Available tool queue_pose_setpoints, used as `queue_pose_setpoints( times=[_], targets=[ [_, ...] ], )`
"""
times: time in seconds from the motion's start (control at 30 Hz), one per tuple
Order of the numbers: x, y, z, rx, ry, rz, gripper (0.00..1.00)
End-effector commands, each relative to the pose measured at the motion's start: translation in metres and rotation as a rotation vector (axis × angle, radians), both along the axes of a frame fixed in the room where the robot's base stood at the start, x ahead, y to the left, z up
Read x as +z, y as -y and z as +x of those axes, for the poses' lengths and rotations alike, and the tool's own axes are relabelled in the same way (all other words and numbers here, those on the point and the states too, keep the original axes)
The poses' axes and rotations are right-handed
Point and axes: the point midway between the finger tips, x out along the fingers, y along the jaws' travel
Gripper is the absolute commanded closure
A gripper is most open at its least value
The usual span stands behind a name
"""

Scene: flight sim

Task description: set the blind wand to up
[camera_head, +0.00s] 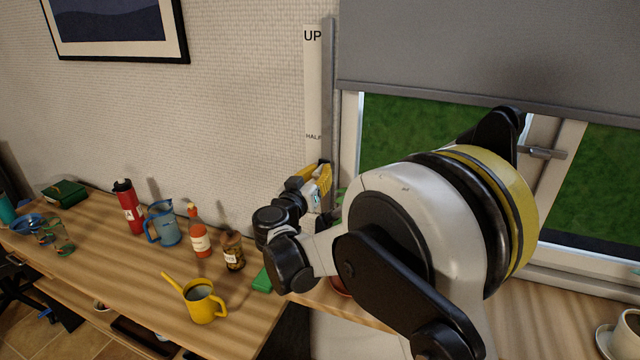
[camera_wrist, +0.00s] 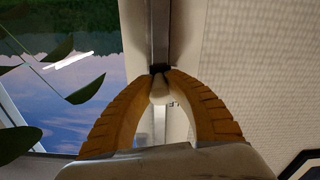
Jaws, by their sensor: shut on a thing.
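The blind wand (camera_wrist: 160,88) shows in the wrist view as a pale knob with a dark collar, between my yellow fingertips. My gripper (camera_wrist: 161,75) is shut on it. In the head view my gripper (camera_head: 322,176) is beside the window, below the HALF mark; the knob is hidden there by the fingers and hand. A grey vertical rail (camera_head: 331,90) runs above it, next to a pale label strip (camera_head: 312,85) reading UP at top and HALF lower down. The grey blind (camera_head: 480,45) covers the upper window.
A plant (camera_wrist: 85,80) is close to the fingers in the wrist view. The wooden counter (camera_head: 120,255) holds a yellow watering can (camera_head: 203,304), a blue jug (camera_head: 162,224), a red bottle (camera_head: 128,208) and other bottles. A cup (camera_head: 629,330) stands at right. The wall beside the label strip is clear.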

Motion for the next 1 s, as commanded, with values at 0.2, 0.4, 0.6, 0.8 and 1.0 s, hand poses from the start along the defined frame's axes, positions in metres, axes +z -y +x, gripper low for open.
queue_pose_setpoints(
  times=[0.2,0.4,0.6,0.8,1.0],
  targets=[
    [0.092,0.0,0.0,0.0,0.002,-0.002,1.0],
    [0.163,0.0,0.0,0.0,0.001,-0.003,1.0],
    [0.229,0.0,0.0,0.0,0.001,-0.003,1.0],
    [0.279,0.0,0.0,0.0,0.001,-0.003,1.0],
    [0.309,0.0,0.0,0.0,0.001,-0.003,1.0]
  ],
)
